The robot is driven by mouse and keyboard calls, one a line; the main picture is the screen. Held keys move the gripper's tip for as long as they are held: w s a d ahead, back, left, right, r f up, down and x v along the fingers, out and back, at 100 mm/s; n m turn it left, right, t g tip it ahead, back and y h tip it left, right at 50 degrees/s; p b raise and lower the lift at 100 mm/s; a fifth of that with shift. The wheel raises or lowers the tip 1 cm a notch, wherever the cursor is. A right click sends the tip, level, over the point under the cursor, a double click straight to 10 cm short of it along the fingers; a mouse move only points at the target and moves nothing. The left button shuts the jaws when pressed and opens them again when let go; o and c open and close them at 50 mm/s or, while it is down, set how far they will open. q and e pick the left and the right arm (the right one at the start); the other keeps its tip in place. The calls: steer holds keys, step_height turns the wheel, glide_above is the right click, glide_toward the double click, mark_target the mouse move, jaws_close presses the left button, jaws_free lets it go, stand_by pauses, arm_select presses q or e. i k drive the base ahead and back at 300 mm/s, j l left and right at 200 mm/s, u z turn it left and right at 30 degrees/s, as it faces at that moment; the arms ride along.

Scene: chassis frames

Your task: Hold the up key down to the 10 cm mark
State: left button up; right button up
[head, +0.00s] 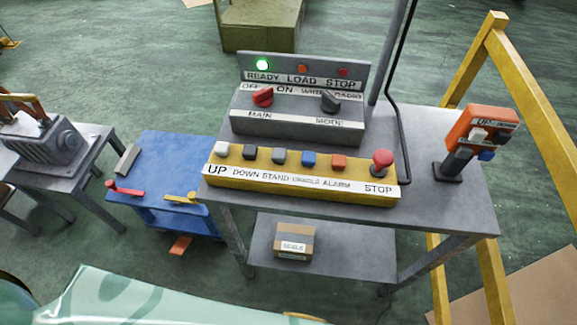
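A yellow control box (300,187) lies along the front of a grey table. Its leftmost key, a white up key (222,149), stands above the label UP. An orange pendant (468,128) on a dark stand at the table's right also bears a label that seems to read UP, with a white key (478,134) and a blue key (487,155). A low blue platform (180,150) stands left of the table, with a red piece (125,189) and a yellow piece (180,198) at its front edge. I cannot make out a 10 cm mark. Neither gripper shows.
Behind the yellow box, a grey panel (290,125) has a red MAIN knob, a dark MODE knob and a lit green READY lamp (262,65). A red STOP button (382,160) ends the key row. A yellow frame (467,75) stands right; a carton (294,242) sits on the lower shelf.

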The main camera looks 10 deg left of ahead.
mark_target(222, 149)
steer(key=u, duration=0.5)
steer(key=j+u, duration=0.3)
steer(key=j, duration=0.15)
steer(key=i+j+u, duration=0.1)
steer(key=j+u, duration=0.25)
steer(key=i+j+u, duration=0.15)
steer(key=j+u, duration=0.15)
steer(key=j, duration=0.2)
steer(key=i+j, duration=0.15)
steer(key=j, duration=0.25)
steer(key=i+j+u, duration=0.1)
steer(key=j, duration=0.3)
steer(key=i+j, duration=0.2)
steer(key=j, duration=0.2)
steer(key=i+j, duration=0.15)
steer(key=j, duration=0.25)
steer(key=z, duration=2.9)
